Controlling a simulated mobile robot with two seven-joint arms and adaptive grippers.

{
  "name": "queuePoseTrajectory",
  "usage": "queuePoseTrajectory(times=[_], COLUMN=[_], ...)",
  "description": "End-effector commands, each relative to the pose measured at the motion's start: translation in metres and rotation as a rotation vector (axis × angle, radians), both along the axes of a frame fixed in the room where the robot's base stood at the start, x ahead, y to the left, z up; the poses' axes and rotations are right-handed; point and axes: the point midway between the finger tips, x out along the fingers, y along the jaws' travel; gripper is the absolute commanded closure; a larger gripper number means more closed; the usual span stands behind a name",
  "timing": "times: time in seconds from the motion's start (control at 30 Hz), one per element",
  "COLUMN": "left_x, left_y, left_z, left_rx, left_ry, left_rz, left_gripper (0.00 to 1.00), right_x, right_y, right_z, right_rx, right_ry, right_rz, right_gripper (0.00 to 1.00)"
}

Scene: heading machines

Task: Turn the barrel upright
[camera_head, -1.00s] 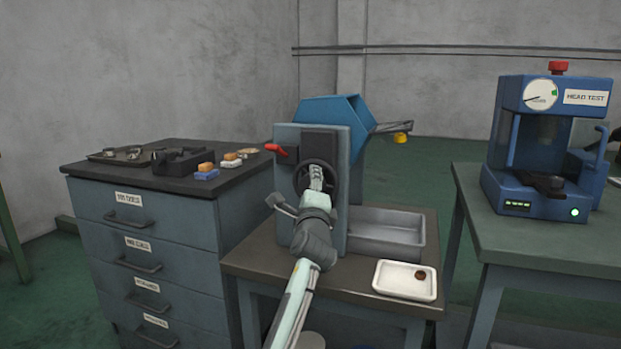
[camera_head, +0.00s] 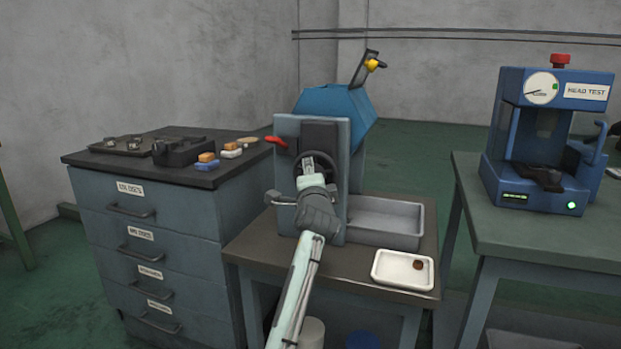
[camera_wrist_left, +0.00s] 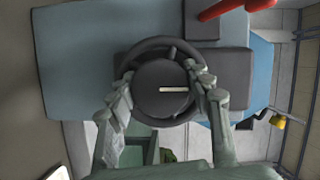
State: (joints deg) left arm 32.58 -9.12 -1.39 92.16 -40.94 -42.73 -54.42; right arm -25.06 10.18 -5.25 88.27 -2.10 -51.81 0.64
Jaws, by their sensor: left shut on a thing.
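The blue six-sided barrel (camera_head: 362,112) sits behind a grey upright panel (camera_head: 283,170) on the low middle bench. A dark flap with a yellow knob (camera_head: 371,64) sticks up from its upper right, tilted slightly. On the panel's front is a dark handwheel (camera_head: 328,162); its round hub with a white line shows in the left wrist view (camera_wrist_left: 160,98). My left gripper (camera_head: 308,164) has its fingers on either side of the hub and is shut on the handwheel. Part of the barrel is hidden by the panel. My right gripper is not in view.
A red lever (camera_head: 277,141) is on the panel's left. A grey bin (camera_head: 385,222) and a white tray (camera_head: 402,283) with a small brown piece are right of it. A drawer cabinet (camera_head: 145,225) stands left, a blue test machine (camera_head: 545,150) on the right bench.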

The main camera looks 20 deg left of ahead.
Motion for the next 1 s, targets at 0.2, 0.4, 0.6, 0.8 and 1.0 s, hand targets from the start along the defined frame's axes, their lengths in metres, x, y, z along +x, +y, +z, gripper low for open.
queuePoseTrajectory(times=[0.2, 0.4, 0.6, 0.8, 1.0], left_x=[0.000, 0.000, 0.000, -0.003, -0.029], left_y=[0.000, 0.000, 0.000, -0.001, -0.011], left_z=[0.000, 0.000, 0.000, 0.000, 0.001], left_rx=[-0.006, -0.005, -0.003, -0.002, -0.004], left_ry=[-0.001, -0.001, -0.001, -0.001, -0.001], left_rz=[0.000, 0.000, 0.000, 0.000, -0.001], left_gripper=[0.79, 0.36, 0.29, 0.29, 0.29], right_x=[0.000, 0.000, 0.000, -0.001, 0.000], right_y=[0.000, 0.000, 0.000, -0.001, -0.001], right_z=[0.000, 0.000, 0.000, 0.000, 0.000], right_rx=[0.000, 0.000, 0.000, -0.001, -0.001], right_ry=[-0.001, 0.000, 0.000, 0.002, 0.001], right_rz=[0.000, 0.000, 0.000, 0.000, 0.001], right_gripper=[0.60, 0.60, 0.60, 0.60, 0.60])
